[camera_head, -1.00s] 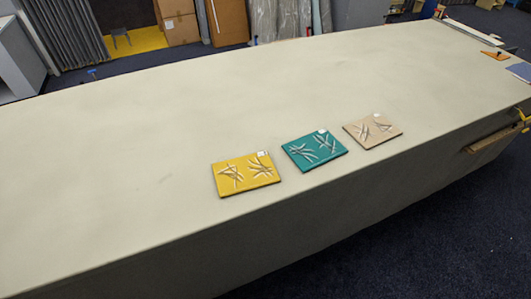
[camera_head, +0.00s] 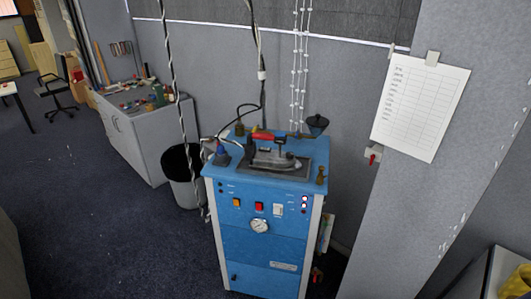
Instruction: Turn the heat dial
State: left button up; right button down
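A blue boiler cabinet (camera_head: 228,243) stands upright in the middle of the view. A round white gauge (camera_head: 260,226) is below the switches. I cannot tell which part is the heat dial; any dial on the iron is too small to make out. Neither of my grippers is in view.
A dark waste bin (camera_head: 182,178) stands left of the cabinet. A grey workbench (camera_head: 148,138) with tools is behind it. Cables hang down to the cabinet. A grey wall with a paper list (camera_head: 420,105) is at the right. Open dark floor (camera_head: 95,220) lies at the left.

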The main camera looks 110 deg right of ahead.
aim_at(290, 155)
jog(key=z, duration=3.4)
jog(key=k, duration=0.15)
jog(key=u, duration=0.1)
jog(key=i, duration=0.15)
jog(key=z, duration=0.2)
